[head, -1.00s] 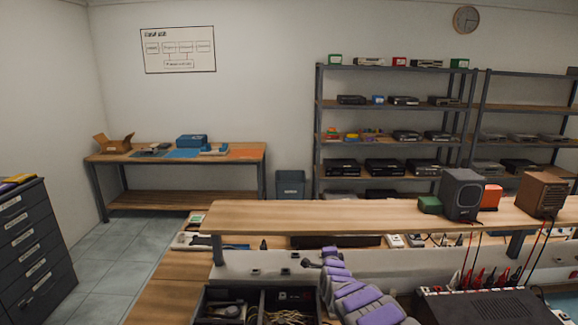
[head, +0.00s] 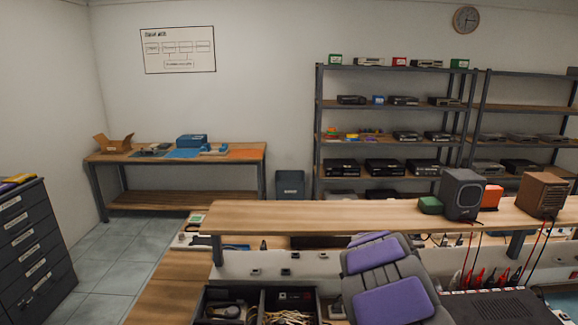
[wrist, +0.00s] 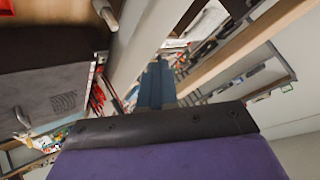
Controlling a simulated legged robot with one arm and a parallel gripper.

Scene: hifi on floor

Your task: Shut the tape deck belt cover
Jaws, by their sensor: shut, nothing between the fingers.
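A dark box with vent slots (head: 490,306) lies at the lower right of the head view, cut by the picture's edge. A flat grey panel with a small grille (wrist: 62,98) is at the left of the wrist view. It may be part of the same box. I cannot tell which part is the tape deck belt cover, or whether it stands open. My gripper (wrist: 157,70) shows as narrow blue-grey fingers in the middle of the wrist view, shut and empty, apart from the panel. In the head view my arm hides the gripper.
A raised wooden shelf (head: 330,215) crosses above the bench, with a grey speaker (head: 462,194) and a brown speaker (head: 541,193) on it. Red test leads (head: 480,278) hang behind the dark box. A divided bin (head: 252,293) with cables stands at the lower middle.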

